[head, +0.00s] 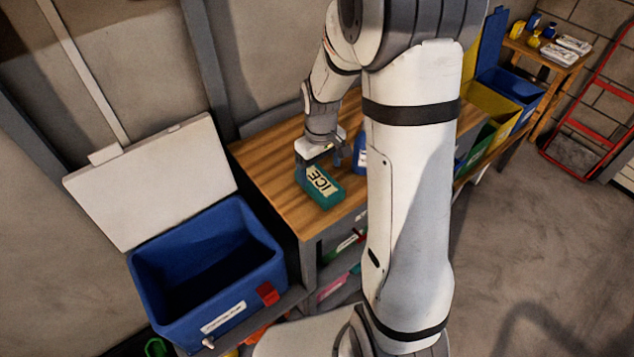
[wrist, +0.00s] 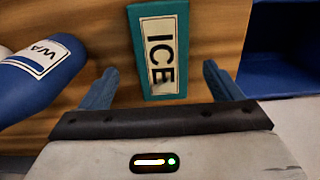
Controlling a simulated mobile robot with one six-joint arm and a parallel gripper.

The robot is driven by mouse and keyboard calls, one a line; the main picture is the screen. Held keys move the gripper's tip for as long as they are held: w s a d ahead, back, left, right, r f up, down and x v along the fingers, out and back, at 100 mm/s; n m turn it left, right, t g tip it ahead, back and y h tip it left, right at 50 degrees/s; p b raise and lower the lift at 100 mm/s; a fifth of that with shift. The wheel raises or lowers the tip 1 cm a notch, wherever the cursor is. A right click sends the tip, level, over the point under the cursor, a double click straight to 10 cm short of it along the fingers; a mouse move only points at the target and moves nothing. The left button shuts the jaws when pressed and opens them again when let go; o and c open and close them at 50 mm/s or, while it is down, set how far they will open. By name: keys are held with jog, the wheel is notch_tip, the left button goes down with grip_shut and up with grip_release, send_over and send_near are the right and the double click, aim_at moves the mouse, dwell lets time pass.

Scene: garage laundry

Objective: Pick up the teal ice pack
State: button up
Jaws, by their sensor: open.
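The teal ice pack (head: 322,188) with a pale label reading "ICE" lies on the wooden workbench (head: 268,155) near its front left corner. It also shows in the wrist view (wrist: 160,50), between and beyond my fingertips. My gripper (head: 325,163) is above the ice pack in the head view, at its far end. In the wrist view my gripper (wrist: 160,82) is open, with one finger on each side of the pack's line and visible gaps. Nothing is held.
A blue bottle (wrist: 45,68) lies left of my left finger in the wrist view; part of it shows in the head view (head: 360,152). An open blue cooler (head: 210,300) with a raised white lid (head: 150,185) stands left of the bench. Colored bins (head: 490,105) stand right.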

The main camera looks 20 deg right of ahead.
aim_at(320, 181)
jog(key=shift+s+a+f+p, duration=0.1)
jog(key=shift+f+p, duration=0.2)
jog(key=shift+f, duration=1)
jog(key=shift+s+f+p, duration=0.1)
jog(key=shift+f+p, duration=0.2)
jog(key=shift+f, duration=1)
jog(key=shift+w, duration=0.1)
jog(key=c, duration=1.3)
